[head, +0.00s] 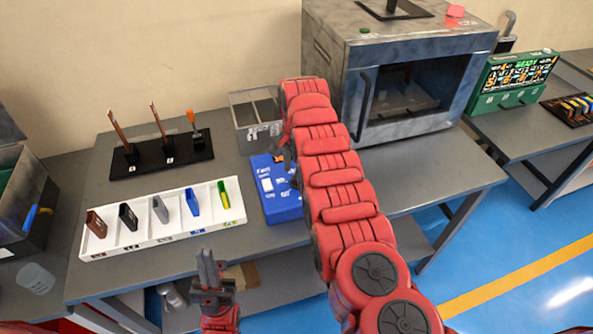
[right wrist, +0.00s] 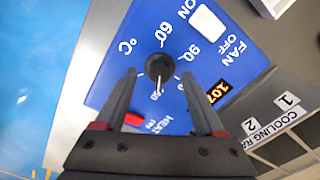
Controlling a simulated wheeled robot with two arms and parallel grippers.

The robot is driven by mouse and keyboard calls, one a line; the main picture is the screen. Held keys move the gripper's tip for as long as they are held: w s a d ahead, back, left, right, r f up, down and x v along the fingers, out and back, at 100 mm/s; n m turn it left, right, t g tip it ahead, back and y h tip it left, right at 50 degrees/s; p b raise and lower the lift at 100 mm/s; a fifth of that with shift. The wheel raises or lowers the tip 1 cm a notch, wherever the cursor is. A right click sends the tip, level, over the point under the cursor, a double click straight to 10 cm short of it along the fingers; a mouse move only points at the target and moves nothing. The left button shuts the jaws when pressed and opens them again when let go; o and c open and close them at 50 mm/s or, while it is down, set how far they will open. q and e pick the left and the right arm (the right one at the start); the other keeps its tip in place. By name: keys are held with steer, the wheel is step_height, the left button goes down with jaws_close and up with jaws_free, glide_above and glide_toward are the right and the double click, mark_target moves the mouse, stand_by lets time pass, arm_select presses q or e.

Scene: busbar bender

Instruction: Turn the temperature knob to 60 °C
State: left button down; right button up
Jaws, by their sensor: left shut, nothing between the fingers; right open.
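The blue control panel (head: 282,208) lies on the grey table, partly covered by my right arm; it fills much of the right wrist view (right wrist: 110,85). Its round black knob (right wrist: 158,66) has a pale pointer aimed down in that view, away from the printed 60 (right wrist: 165,34) and toward a partly legible number ending in 50. My right gripper (right wrist: 158,76) is open, one finger on each side of the knob, with gaps visible. In the head view it is mostly hidden by its arm. My left gripper (head: 208,270) is shut and empty, before the table's front edge.
A white tray (head: 160,240) with several coloured pieces lies left of the panel. A black stand (head: 160,155) with upright rods and a grey rack box (head: 246,130) stand behind. A large metal oven (head: 350,60) is at right. The panel shows an orange-lit display (right wrist: 217,92).

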steer(key=shift+f, duration=1)
steer(key=shift+c, duration=0.3)
jaws_close()
